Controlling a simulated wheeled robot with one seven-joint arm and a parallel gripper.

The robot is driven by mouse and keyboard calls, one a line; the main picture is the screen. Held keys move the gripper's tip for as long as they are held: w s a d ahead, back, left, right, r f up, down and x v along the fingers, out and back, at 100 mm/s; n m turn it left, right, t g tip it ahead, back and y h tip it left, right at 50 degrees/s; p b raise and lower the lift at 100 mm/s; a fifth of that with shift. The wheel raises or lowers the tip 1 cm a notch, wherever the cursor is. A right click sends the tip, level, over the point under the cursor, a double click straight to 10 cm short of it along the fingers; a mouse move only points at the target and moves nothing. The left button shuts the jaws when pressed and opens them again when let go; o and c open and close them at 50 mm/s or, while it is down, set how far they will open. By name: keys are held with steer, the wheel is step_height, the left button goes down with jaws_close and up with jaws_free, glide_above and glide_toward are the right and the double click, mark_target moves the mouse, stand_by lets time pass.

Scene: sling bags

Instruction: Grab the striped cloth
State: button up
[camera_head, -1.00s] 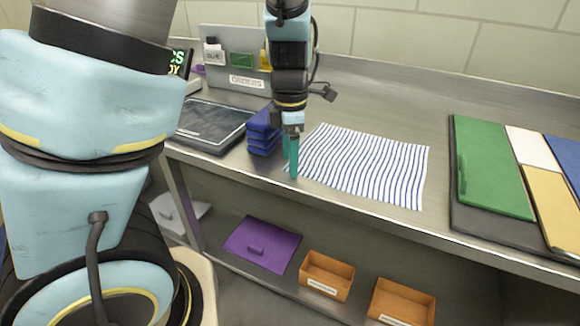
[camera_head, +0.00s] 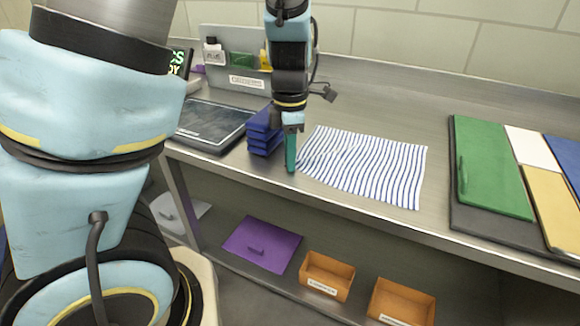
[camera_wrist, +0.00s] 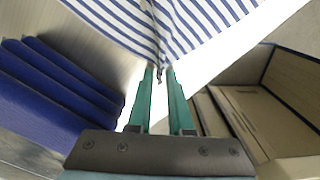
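The striped cloth (camera_head: 370,168), white with blue stripes, lies on the metal counter, mostly flat, with a slight ripple near its left corner. My gripper (camera_head: 290,165) points down at that left corner, by the counter's front edge. In the wrist view its two green fingers (camera_wrist: 160,76) are close together, and the striped cloth (camera_wrist: 185,28) gathers into folds at their tips. The gripper appears shut on this corner. The exact grip between the tips is small and partly hidden.
Stacked blue objects (camera_head: 264,130) stand just left of my gripper. A dark tray (camera_head: 212,127) lies farther left. A board with green, white, yellow and blue panels (camera_head: 495,170) lies at right. Orange bins (camera_head: 327,277) and a purple panel (camera_head: 261,246) sit on the lower shelf.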

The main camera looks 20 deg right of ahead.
jaws_close()
step_height(320, 180, up, 39)
steer(key=p, duration=1.6)
